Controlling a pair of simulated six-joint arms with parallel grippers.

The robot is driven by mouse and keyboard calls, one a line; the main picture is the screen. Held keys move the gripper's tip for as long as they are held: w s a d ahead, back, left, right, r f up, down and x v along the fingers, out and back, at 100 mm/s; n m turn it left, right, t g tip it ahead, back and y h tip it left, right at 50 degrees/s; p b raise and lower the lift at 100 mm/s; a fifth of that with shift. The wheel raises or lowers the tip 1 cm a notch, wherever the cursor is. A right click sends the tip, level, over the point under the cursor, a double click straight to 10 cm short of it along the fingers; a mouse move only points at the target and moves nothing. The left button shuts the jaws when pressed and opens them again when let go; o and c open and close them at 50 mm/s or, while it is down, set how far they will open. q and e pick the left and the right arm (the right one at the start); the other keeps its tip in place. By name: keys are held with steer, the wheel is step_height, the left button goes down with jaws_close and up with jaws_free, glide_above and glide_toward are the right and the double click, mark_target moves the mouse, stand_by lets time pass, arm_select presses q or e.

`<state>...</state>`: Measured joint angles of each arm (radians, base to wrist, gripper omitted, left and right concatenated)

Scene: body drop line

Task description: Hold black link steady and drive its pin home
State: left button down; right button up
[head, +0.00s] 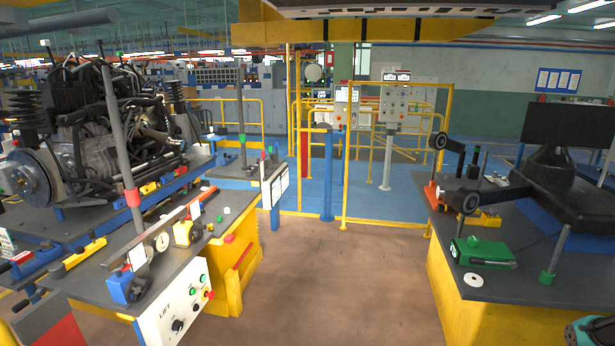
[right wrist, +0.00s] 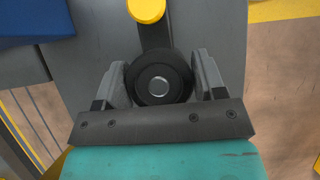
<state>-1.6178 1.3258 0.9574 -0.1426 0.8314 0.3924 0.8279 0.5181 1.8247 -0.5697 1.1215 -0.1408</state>
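The black link (head: 465,201) appears to be the dark part with round ends on the right bench, beside the broad black part there. The right wrist view shows a black ring (right wrist: 160,78) with a silver centre, apparently a link end. My right gripper (right wrist: 160,70) has its fingers spread on either side of the ring in that picture. Contact is not clear. In the head view, a teal part at the bottom right corner seems to be mine. I cannot make out the pin. My left gripper is not seen.
The right bench (head: 500,292) carries a green block (head: 482,252), a white ring (head: 473,280), a green-based post (head: 552,262) and a dark screen (head: 570,125). The left bench (head: 100,285) holds gauges, posts and a control panel. Brown floor (head: 340,280) between the benches is clear.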

steer(key=o, duration=0.5)
steer(key=shift+w+r, duration=0.1)
steer(key=v, duration=1.1)
steer(key=shift+w+r, duration=0.2)
steer(key=shift+r, duration=0.1)
